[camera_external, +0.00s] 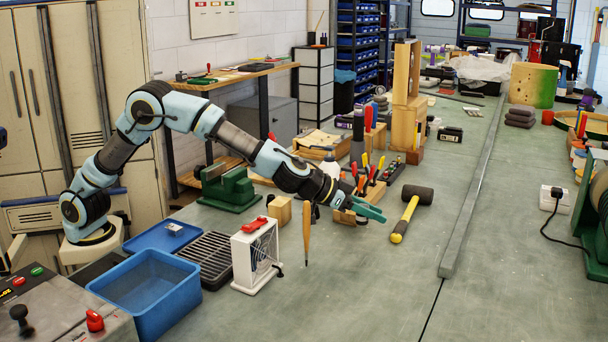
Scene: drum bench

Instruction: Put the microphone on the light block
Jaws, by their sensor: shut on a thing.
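My gripper (372,211), with teal fingers, reaches out to the right low over the middle of the bench. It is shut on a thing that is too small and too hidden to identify. I cannot make out the microphone for certain in this view. A pale wooden block (281,211), which looks like the light block, stands on the bench to the left of my gripper, below my forearm. A tapered brown wooden stick (307,235) shows upright just right of this block, its point downward; I cannot tell what supports it.
A black-headed mallet with a yellow handle (408,213) lies right of my gripper. A tool rack (352,215) is close behind it. A white framed unit (254,258), a blue bin (150,290) and a green vise (228,187) stand left. The front middle bench is clear.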

